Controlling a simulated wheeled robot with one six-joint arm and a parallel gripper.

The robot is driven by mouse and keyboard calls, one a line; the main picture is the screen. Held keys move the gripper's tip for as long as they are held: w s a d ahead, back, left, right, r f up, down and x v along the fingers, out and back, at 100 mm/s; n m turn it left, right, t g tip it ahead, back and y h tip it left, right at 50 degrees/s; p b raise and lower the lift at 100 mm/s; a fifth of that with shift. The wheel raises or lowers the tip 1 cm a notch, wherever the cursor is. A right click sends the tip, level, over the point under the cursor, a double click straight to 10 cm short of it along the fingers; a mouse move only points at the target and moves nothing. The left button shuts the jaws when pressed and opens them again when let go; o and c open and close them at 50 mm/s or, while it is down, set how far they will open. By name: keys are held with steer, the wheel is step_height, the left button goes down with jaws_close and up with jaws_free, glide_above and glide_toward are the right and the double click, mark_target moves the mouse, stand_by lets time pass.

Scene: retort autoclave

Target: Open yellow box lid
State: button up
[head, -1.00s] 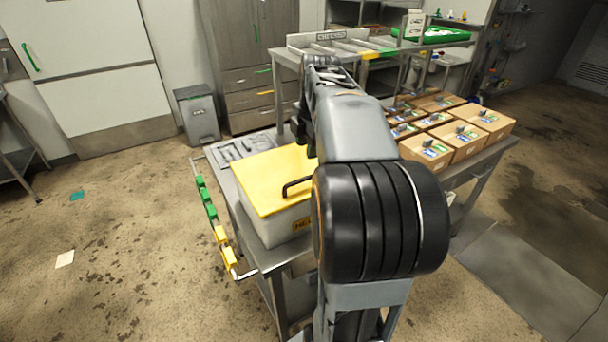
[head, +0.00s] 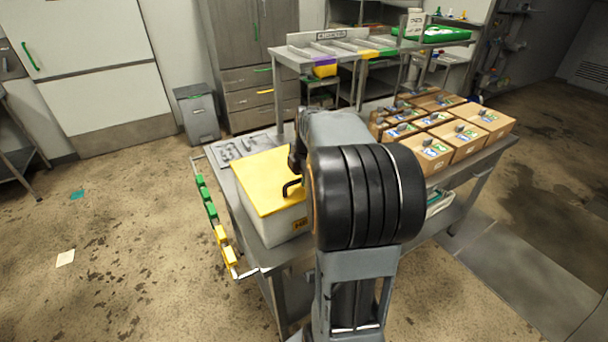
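The yellow box lid (head: 262,182) lies flat and closed on a white box (head: 262,223) on the left end of a metal table. A black handle (head: 289,188) stands at the lid's right side. My gripper (head: 294,175) shows only as a small dark part beside the handle, at the lid's right edge. My arm hides most of it, so I cannot tell whether its fingers are open or shut, or whether they touch the handle.
Several cardboard boxes (head: 434,153) stand on the right of the metal table (head: 482,163). Green and yellow clips (head: 212,212) line a rail at the table's left side. A shelf rack (head: 325,50) stands behind. A grey bin (head: 198,113) is at the back left. The left floor is mostly clear.

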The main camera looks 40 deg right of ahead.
steer(key=shift+c, duration=0.5)
jaws_close()
steer(key=shift+r, duration=0.1)
